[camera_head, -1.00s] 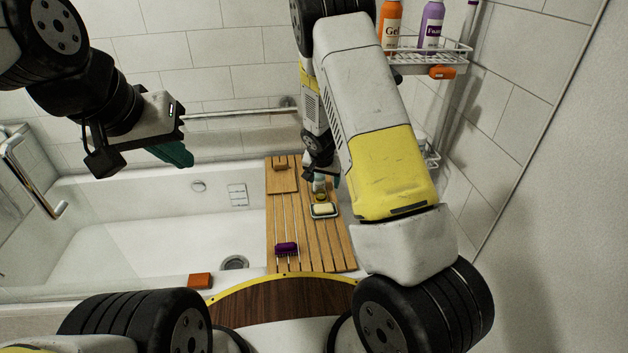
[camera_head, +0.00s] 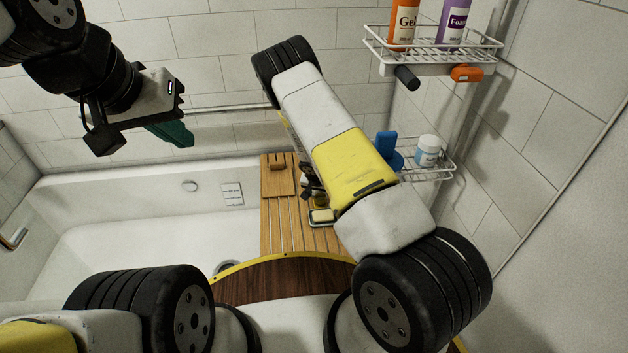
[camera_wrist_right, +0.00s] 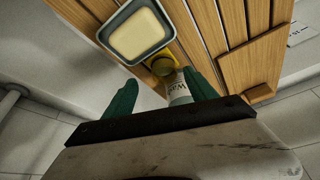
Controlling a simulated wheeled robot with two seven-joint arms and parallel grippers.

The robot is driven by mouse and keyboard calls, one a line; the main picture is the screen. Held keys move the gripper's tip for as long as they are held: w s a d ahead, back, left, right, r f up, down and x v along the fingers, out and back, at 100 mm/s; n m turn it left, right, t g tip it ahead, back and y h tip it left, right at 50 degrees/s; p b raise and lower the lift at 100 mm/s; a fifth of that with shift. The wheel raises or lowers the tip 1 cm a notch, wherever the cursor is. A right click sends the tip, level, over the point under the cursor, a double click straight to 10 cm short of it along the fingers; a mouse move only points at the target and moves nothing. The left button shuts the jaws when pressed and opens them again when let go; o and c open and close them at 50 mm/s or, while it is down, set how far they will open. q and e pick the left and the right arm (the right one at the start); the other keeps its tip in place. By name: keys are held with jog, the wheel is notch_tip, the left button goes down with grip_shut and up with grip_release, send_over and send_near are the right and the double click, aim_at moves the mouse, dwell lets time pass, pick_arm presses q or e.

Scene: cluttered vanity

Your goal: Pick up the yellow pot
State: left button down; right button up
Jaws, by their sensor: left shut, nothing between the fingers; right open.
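The yellow pot (camera_wrist_right: 163,66), with a round olive-yellow top, sits on the wooden bath rack in the right wrist view. It is beside the soap dish and partly hidden by a white labelled container (camera_wrist_right: 178,88) nearer the camera. In the head view the pot (camera_head: 319,199) is small and partly covered by my right arm. My right gripper (camera_wrist_right: 159,77) is open, its green fingers pointing towards the pot and the white container; contact cannot be told. My left gripper (camera_head: 180,135) is shut and empty, raised above the tub at upper left.
The wooden rack (camera_head: 270,221) spans the white tub (camera_head: 110,240). A soap dish with pale soap (camera_wrist_right: 140,36) is close to the pot. Wire shelves (camera_head: 440,172) on the right wall hold bottles, a blue item and a white jar. The tub's left part is clear.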

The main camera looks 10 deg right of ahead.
aim_at(320, 197)
jog(key=x, duration=0.5)
jog(key=shift+w+a+r, duration=0.1)
jog(key=shift+w+a, duration=0.15)
jog(key=shift+w, duration=0.15)
grip_shut()
